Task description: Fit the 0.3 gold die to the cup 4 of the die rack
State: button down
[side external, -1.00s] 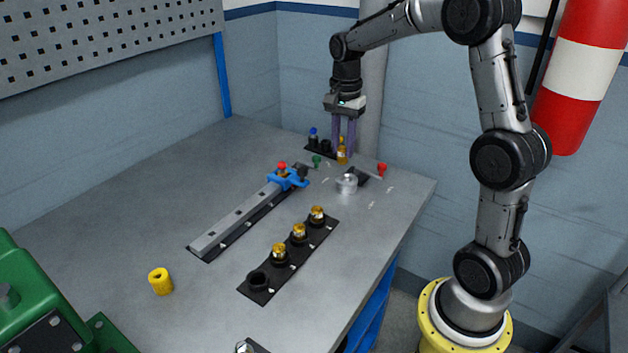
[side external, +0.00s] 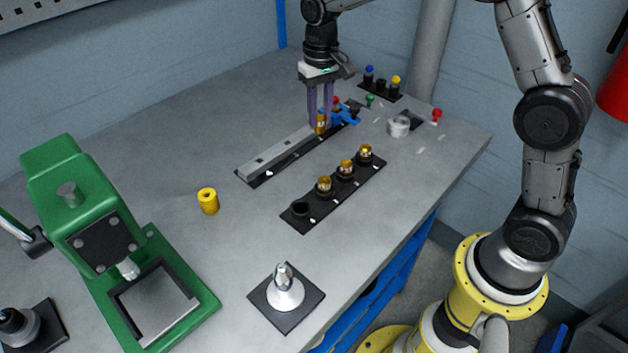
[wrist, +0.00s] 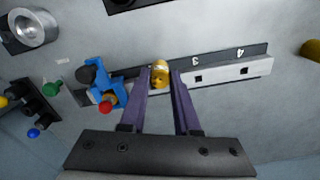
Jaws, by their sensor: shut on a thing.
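My gripper (side external: 320,128) has two purple fingers shut on a small gold piece (side external: 321,120), pointing down above the far part of the grey rail. In the wrist view the gold piece (wrist: 160,75) sits between the fingertips (wrist: 161,70) over the rail. I cannot read any size on it, nor tell whether it touches the rail. The die rack (side external: 318,211) is a black strip on the table in front. Its nearest cup (side external: 300,208) is empty. Three other cups hold gold dies (side external: 324,185). The rack's cup numbers are not legible.
The grey rail (side external: 272,158) carries a blue clamp (side external: 347,119) with a red knob. The wrist view shows 3 and 4 beside the rail. A yellow cylinder (side external: 208,201), green press (side external: 95,225), silver-tipped stand (side external: 284,289) and tool holder (side external: 381,92) stand around. Table between yellow cylinder and rack is clear.

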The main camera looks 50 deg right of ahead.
jog(key=shift+s, duration=0.1)
dwell(0.3)
jog(key=s+a+r+n, duration=0.25)
jog(key=s+a, duration=0.25)
jog(key=a, duration=0.3)
jog(key=s+a+r+n, duration=0.1)
jog(key=s+a+r, duration=0.2)
jog(key=s+a, duration=0.45)
jog(key=shift+w+a+f, duration=0.2)
jog(key=shift+w+f, duration=0.15)
jog(key=shift+f, duration=0.85)
jog(key=shift+w+a+f, duration=0.25)
jog(key=shift+w+f, duration=0.1)
jog(key=shift+f, duration=0.8)
jog(key=shift+w+a+f, duration=0.2)
jog(key=shift+w+f, duration=0.15)
jog(key=shift+f, duration=0.85)
jog(key=shift+f, duration=0.35)
jog(key=shift+f, duration=1.05)
jog(key=shift+f, duration=0.1)
jog(key=c, duration=0.6)
grip_release()
jog(key=shift+o, duration=0.2)
